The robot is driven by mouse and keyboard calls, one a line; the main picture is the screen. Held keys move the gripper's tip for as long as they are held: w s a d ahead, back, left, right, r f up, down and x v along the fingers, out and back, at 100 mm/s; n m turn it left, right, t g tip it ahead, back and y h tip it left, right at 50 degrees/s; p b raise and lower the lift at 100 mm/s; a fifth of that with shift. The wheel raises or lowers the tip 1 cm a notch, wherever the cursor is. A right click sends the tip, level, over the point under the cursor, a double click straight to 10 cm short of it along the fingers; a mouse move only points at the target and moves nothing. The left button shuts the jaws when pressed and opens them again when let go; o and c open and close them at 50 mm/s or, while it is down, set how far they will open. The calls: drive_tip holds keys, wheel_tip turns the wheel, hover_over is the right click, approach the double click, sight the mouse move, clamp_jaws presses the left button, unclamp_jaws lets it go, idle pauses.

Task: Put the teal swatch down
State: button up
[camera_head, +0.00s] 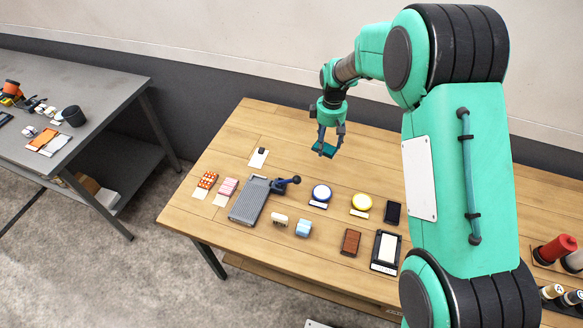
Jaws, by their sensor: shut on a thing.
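My gripper (327,142) hangs over the back middle of the wooden table, pointing down. It is shut on the teal swatch (324,149), a small dark teal flat piece between the fingertips. The swatch appears to be above the table top, though the exact height is hard to tell from this single view.
The table around the gripper is bare.

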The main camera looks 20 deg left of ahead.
drive_tip(key=s+a+n, duration=0.2)
drive_tip(key=s+a, duration=0.2)
drive_tip(key=a, duration=0.8)
drive_tip(key=shift+n, duration=0.3)
drive_tip(key=shift+f, duration=0.15)
hover_over(292, 166)
drive_tip(key=shift+w+f, duration=0.2)
drive_tip(key=shift+f, duration=2.9)
drive_tip(key=shift+f+b, duration=0.55)
drive_tip(key=shift+f, duration=1.3)
drive_tip(key=shift+f, duration=0.1)
drive_tip(key=o, duration=1.2)
drive_tip(key=shift+c, duration=0.2)
